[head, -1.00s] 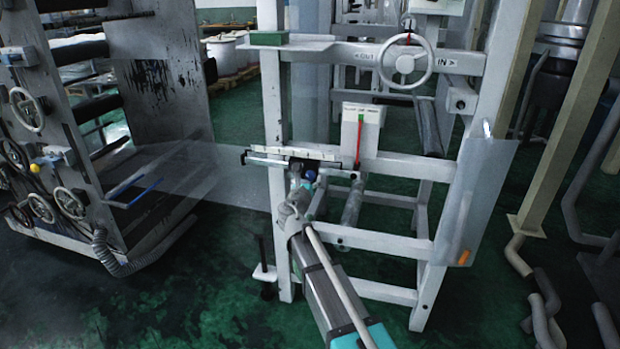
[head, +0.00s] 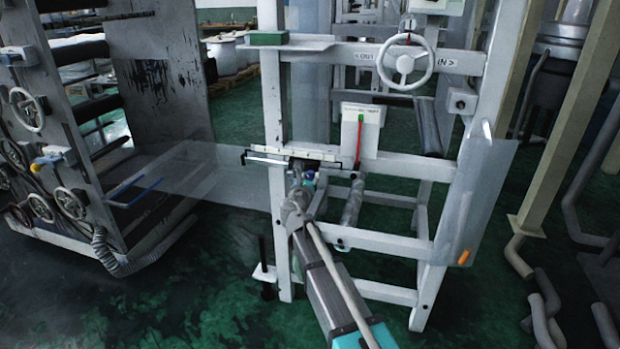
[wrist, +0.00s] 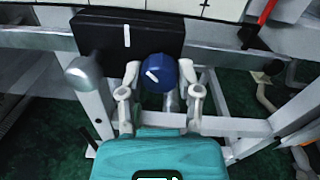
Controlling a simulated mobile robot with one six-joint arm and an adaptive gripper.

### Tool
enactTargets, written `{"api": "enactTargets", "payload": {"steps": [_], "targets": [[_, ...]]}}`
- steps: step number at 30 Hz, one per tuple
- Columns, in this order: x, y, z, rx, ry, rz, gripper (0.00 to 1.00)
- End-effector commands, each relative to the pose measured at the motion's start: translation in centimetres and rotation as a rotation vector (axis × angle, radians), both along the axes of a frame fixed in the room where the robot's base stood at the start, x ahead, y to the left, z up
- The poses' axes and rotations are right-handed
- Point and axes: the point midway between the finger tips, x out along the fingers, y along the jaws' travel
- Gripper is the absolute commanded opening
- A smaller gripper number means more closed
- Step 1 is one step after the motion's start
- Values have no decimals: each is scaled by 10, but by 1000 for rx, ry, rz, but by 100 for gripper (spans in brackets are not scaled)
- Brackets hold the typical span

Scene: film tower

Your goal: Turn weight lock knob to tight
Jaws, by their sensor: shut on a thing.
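The blue weight lock knob (wrist: 160,66) sits on the front of a black weight block (wrist: 104,33). In the wrist view my gripper (wrist: 159,72) has one pale finger on each side of the knob and is closed on it. A short white line on the knob slants from upper left to lower right. The white line on the black block stands upright. In the head view my gripper (head: 303,179) is at the block, below the white scale strip (head: 292,153), and largely covers the knob.
The block rides on a grey bar (wrist: 232,58) of the white frame. A rounded bar end (wrist: 83,74) is left of my gripper. A red pointer (head: 359,140) and a handwheel (head: 407,64) are above right. A clear panel (head: 478,200) hangs at right.

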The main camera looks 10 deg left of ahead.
Motion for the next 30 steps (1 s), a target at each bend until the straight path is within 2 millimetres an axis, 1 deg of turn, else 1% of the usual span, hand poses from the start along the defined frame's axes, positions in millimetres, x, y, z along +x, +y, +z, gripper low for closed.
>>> {"api": "enactTargets", "payload": {"steps": [8, 14, 20, 30], "targets": [[0, 0, 0, 17, -2, 0, 0], [0, 0, 0, 82, -7, -1, 0], [0, 0, 0, 204, -16, 0, 0], [0, 0, 0, 506, -41, 0, 0]]}}
